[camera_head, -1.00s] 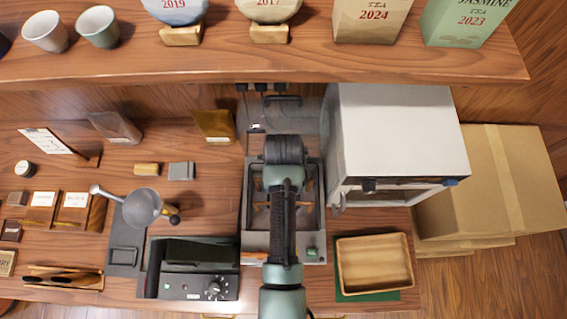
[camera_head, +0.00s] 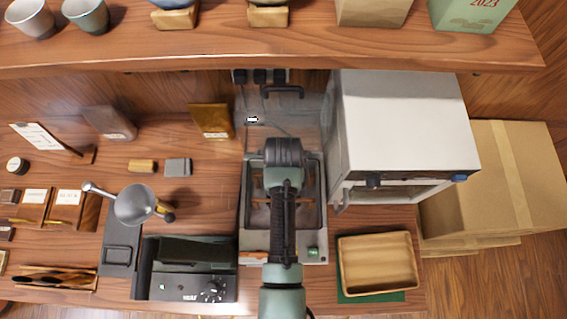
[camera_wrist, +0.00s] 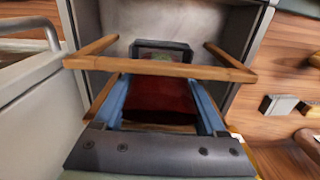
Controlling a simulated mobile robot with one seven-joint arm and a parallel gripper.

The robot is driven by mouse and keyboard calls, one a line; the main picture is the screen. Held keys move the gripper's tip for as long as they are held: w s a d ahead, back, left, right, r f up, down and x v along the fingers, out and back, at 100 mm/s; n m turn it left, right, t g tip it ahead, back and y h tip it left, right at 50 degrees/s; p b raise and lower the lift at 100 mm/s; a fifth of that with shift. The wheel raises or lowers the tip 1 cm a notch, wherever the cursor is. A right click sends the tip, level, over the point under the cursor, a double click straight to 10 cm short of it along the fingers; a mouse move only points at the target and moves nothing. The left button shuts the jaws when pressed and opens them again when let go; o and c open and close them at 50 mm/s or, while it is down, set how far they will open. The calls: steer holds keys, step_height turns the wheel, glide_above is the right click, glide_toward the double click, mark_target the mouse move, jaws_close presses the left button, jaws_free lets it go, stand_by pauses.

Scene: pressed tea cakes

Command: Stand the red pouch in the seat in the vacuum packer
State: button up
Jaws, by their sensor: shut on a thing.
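My gripper (camera_wrist: 160,84) is shut on the red pouch (camera_wrist: 160,101), which shows between its two blue fingers in the wrist view. A light wooden frame (camera_wrist: 88,63), apparently the seat, has bars around the pouch, and one bar crosses in front of it. The pouch's lower end is hidden, so I cannot tell whether it touches the seat's floor. In the head view my arm reaches over the grey vacuum packer (camera_head: 254,240), hiding gripper and pouch. The packer's clear lid (camera_head: 305,115) stands raised behind.
A white oven-like box (camera_head: 400,120) stands close on the packer's right. A wooden tray (camera_head: 378,262) lies at front right. A black device (camera_head: 185,270) and a metal scoop-like tool (camera_head: 135,204) are to the left. A brown pouch (camera_head: 212,121) stands behind left. A shelf (camera_head: 300,40) runs across the back.

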steer(key=shift+f, duration=0.15)
steer(key=o, duration=1.3)
steer(key=shift+c, duration=0.2)
step_height(320, 180, up, 12)
steer(key=shift+f, duration=0.1)
steer(key=shift+r, duration=0.6)
steer(key=shift+s+f, duration=0.1)
